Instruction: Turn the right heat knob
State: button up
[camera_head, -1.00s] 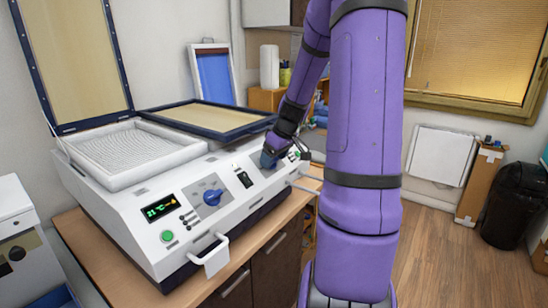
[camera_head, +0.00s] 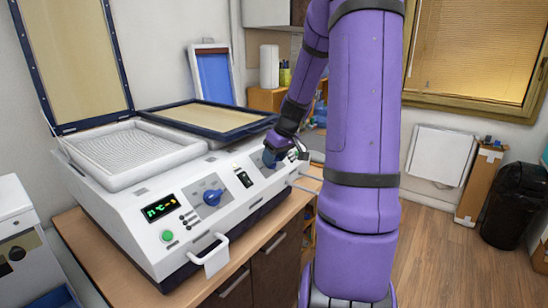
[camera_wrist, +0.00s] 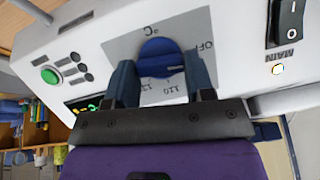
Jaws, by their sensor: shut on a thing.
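The right heat knob (camera_wrist: 160,56) is a round blue dial on a grey plate with a temperature scale in the wrist view. My gripper (camera_wrist: 161,72) is shut on it, one finger on each side. In the head view my gripper (camera_head: 270,156) is at the right end of the white machine's front panel (camera_head: 190,241), and it hides most of this knob. The left heat knob (camera_head: 212,197) is also blue and stands free beside a lit green display (camera_head: 160,207).
A black rocker switch (camera_head: 244,178) sits between the two knobs; a MAIN rocker switch (camera_wrist: 287,20) is close beside the gripped knob. A green button (camera_wrist: 50,75) is on the other side. A white handle (camera_head: 215,256) sticks out in front.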

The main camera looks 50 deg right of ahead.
jog(key=m, duration=0.2)
jog(key=m+y, duration=0.1)
jog(key=m, duration=0.2)
jog(key=shift+d+m+t+y, duration=0.25)
jog(key=shift+m+t+y, duration=0.05)
jog(key=shift+y, duration=0.1)
jog(key=m, duration=0.3)
jog(key=m+t+y, duration=0.1)
jog(key=m, duration=0.1)
jog(key=shift+s+d+f+m+y, duration=0.1)
jog(key=shift+s+f+m+y, duration=0.05)
jog(key=shift+m+y, duration=0.2)
jog(key=m+t, duration=0.1)
jog(key=m, duration=0.2)
jog(key=m+t, duration=0.1)
jog(key=m, duration=0.2)
jog(key=shift+s+f+m, duration=0.15)
jog(key=shift+s+m, duration=0.05)
jog(key=shift+m, duration=0.05)
jog(key=m+t, duration=0.1)
jog(key=m, duration=0.2)
jog(key=m+t, duration=0.1)
jog(key=m, duration=0.2)
jog(key=shift+s+f, duration=0.15)
jog(key=shift+m+t, duration=0.3)
jog(key=o, duration=0.9)
jog(key=v, duration=1)
jog(key=shift+s+r, duration=0.25)
jog(key=shift+s, duration=0.1)
